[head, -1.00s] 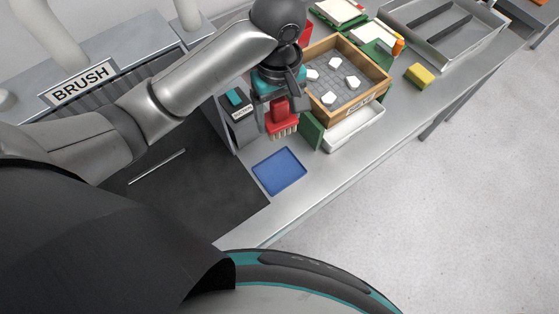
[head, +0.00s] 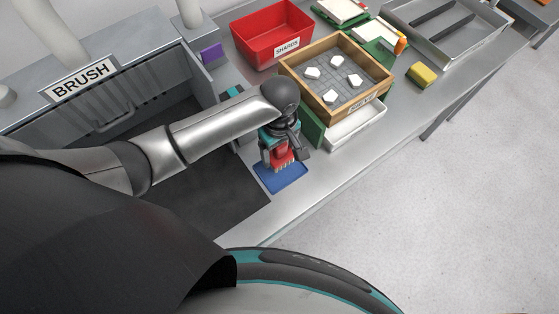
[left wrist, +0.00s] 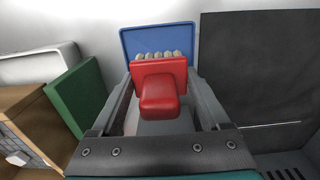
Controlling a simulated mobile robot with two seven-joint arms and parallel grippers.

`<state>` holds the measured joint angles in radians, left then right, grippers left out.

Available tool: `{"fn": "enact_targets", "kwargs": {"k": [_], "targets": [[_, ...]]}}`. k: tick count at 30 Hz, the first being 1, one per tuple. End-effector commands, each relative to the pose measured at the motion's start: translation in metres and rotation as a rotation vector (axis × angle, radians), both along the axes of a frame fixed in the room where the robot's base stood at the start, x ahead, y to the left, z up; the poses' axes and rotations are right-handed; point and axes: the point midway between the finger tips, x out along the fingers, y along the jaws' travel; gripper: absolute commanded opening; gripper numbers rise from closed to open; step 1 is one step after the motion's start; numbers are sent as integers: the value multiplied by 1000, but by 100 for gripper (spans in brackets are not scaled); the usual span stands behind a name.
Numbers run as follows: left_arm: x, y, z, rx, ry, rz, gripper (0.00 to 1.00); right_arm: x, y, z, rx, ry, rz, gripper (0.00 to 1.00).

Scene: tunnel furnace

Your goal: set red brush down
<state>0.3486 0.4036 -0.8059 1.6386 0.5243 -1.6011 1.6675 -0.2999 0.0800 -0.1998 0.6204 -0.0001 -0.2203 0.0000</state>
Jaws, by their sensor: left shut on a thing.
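My left gripper (head: 281,150) is shut on the red brush (head: 283,158), bristles down, over the blue tray (head: 270,178). In the left wrist view the red brush (left wrist: 160,88) sits between the fingers of the left gripper (left wrist: 160,95), with a row of pale bristle tufts at its far edge. The blue tray (left wrist: 160,38) lies flat beyond and beneath the brush. Whether the bristles touch the tray, I cannot tell. My right gripper is not in view.
Behind the gripper stand a wooden box (head: 288,69) with white pieces and a red SHARDS bin (head: 262,42). A white tray (head: 357,128) and green block (head: 312,124) are close to its right. A dark mat (head: 215,200) lies to the left.

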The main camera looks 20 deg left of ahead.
Motion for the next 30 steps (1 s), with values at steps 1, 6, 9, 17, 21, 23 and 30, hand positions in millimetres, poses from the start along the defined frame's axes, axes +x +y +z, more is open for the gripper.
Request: {"fn": "enact_targets", "kwargs": {"k": [1,6,9,17,21,23,30], "targets": [[0,-1,-6,-1,-1,0,19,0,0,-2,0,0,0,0],[0,-1,-21,-1,-1,-1,19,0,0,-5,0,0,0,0],[0,0,-38,1,1,0,19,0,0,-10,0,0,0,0],[1,0,-52,0,-2,-1,19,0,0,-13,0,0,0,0],[1,0,-52,0,-2,-1,19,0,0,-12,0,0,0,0],[1,-1,-53,-1,-2,-1,19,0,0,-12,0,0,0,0],[0,0,-55,0,-1,0,95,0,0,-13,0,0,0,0]]}}
